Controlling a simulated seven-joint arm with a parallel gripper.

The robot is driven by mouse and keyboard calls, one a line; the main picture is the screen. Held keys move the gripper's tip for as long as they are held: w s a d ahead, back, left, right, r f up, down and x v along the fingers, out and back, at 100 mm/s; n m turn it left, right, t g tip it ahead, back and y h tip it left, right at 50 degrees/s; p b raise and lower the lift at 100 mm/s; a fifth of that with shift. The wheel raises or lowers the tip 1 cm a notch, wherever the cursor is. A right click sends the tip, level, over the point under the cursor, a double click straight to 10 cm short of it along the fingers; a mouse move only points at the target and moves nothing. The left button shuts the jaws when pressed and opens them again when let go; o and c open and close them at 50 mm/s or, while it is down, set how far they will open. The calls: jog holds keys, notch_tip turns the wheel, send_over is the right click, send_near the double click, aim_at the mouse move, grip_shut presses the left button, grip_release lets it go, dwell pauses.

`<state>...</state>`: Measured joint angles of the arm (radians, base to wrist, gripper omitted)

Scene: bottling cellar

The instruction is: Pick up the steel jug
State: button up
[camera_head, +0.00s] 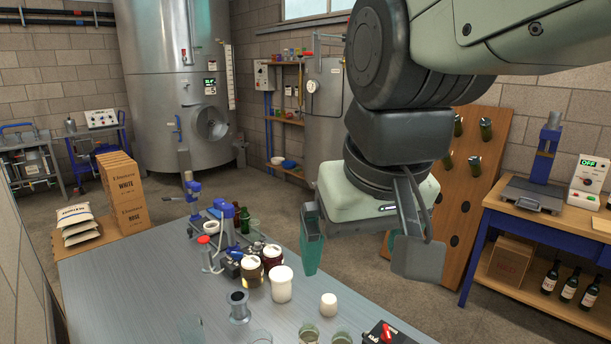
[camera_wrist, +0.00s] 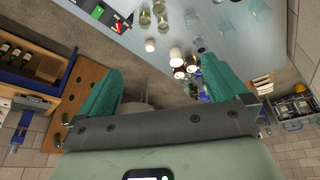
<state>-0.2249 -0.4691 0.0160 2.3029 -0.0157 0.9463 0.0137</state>
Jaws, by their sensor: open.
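I cannot make out a steel jug for certain in either view. A small grey metal spool-shaped piece (camera_head: 238,307) stands on the steel-topped table (camera_head: 175,290), but it does not clearly look like a jug. My gripper (camera_head: 358,250) hangs above and beyond the table's right-hand edge, with its two teal-padded fingers spread wide and nothing between them. In the wrist view my gripper (camera_wrist: 160,84) is also open and empty, with the table at the top of the picture.
The table holds a white tub (camera_head: 281,285), a smaller white pot (camera_head: 328,305), white-lidded dark jars (camera_head: 252,271), glasses (camera_head: 308,334), bottles and a blue-handled device (camera_head: 227,222). A red-switched box (camera_head: 385,332) is at the front. A wooden bottle rack (camera_head: 462,185) stands behind my gripper.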

jog(key=s+d+f+m+t, duration=0.1)
jog(key=s+d+m, duration=0.1)
jog(key=s+d, duration=0.3)
jog(key=shift+s+d+h, duration=0.25)
jog(key=shift+d+h, duration=0.1)
jog(key=shift+h, duration=0.05)
jog(key=c, duration=1.5)
jog(key=shift+w, duration=0.1)
